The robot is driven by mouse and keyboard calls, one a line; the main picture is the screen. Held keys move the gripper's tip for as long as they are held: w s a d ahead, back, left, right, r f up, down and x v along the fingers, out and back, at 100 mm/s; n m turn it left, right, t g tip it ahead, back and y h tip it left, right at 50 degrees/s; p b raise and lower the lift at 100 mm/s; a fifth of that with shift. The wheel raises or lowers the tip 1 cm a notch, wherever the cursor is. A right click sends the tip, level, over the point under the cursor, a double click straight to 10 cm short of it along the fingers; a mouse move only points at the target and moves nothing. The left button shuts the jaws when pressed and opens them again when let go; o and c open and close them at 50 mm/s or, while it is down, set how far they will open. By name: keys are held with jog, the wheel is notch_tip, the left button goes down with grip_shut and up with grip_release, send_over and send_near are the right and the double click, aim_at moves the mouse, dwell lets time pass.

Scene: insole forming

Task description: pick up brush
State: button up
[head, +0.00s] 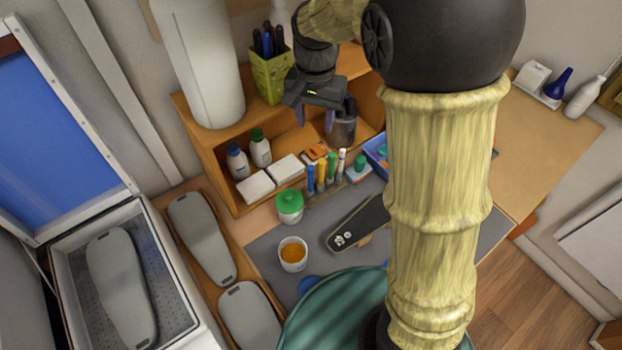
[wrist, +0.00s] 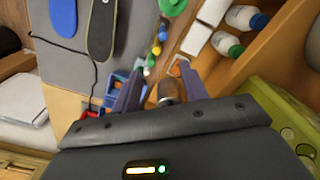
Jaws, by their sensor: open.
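My gripper (head: 315,118) is open, fingers down, above the wooden shelf unit in the head view. In the wrist view its two purplish fingers (wrist: 160,76) stand apart. A dark grey cup (head: 342,131) stands in the shelf unit just right of and below my gripper. A dark piece (head: 350,106) shows above the cup, but I cannot tell whether it is the brush. In the wrist view a grey-brown rounded thing (wrist: 168,90) shows between the fingers, partly hidden by the gripper body. No brush can be clearly made out.
A green pen holder (head: 271,76) stands on the shelf top, left of my gripper. White bottles (head: 260,149), white boxes (head: 286,168) and coloured tubes (head: 321,175) are close below. A pot of orange liquid (head: 292,254) stands on the grey mat (head: 330,214).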

jog(key=shift+a+r, duration=0.1)
jog(key=shift+r, duration=0.05)
jog(key=p, duration=0.3)
send_near(311, 166)
jog(key=f, duration=0.5)
jog(key=shift+s+d+f, duration=0.1)
jog(key=shift+s+d, duration=0.05)
jog(key=shift+d, duration=0.1)
jog(key=shift+f, duration=0.1)
jog(key=shift+a+f+p, duration=0.15)
jog(key=shift+f+p, duration=0.45)
jog(key=shift+f, duration=0.65)
jog(key=shift+a+f+p, duration=0.1)
jog(key=shift+f+p, duration=0.5)
jog(key=shift+f, duration=0.65)
jog(key=shift+c, duration=0.4)
